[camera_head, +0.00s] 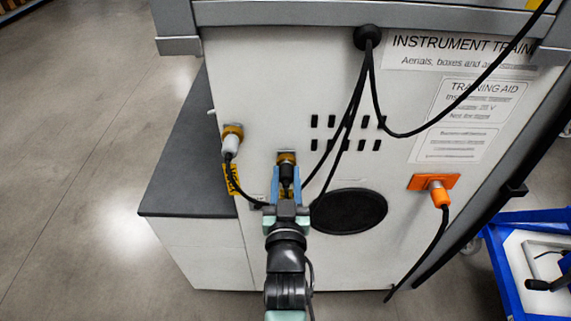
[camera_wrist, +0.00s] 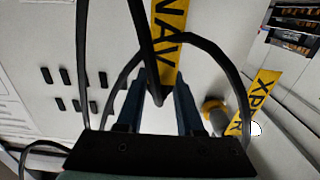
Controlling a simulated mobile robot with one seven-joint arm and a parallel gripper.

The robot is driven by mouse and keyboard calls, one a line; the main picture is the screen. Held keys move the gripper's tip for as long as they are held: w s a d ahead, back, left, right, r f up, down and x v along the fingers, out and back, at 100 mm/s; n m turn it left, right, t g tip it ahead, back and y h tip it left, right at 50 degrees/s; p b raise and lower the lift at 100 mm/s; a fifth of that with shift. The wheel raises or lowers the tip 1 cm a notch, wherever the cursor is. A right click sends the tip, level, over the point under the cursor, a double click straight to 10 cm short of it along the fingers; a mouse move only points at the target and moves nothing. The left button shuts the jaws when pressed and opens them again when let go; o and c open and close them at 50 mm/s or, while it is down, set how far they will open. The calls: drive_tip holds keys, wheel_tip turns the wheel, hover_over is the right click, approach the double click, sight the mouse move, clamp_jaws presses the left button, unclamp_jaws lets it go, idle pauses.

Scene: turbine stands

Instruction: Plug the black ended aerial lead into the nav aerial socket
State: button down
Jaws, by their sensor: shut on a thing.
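My gripper (camera_head: 286,180) is shut on the black end of the aerial lead (camera_head: 287,173), between its blue fingers. The black end stands at the nav aerial socket (camera_head: 286,156), a brass-coloured fitting on the white panel. I cannot tell whether it touches the socket or is seated in it. In the wrist view the fingers (camera_wrist: 163,90) point at the panel, with a black cable and a yellow NAV tag (camera_wrist: 168,42) between and beyond them. The socket and the plug's tip are hidden there.
A white-ended lead (camera_head: 231,145) sits in a brass socket to the left, with a yellow XPDR tag (camera_wrist: 262,92). An orange plug (camera_head: 438,190) is in an orange plate at right. Black cables hang from a grommet (camera_head: 367,37) close by. A round black grille (camera_head: 349,211) is right of my gripper.

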sight(287, 181)
drive_tip(key=shift+s, duration=0.45)
drive_tip(key=shift+s+r+p, duration=0.1)
drive_tip(key=shift+s+p, duration=0.35)
drive_tip(key=shift+s, duration=1.05)
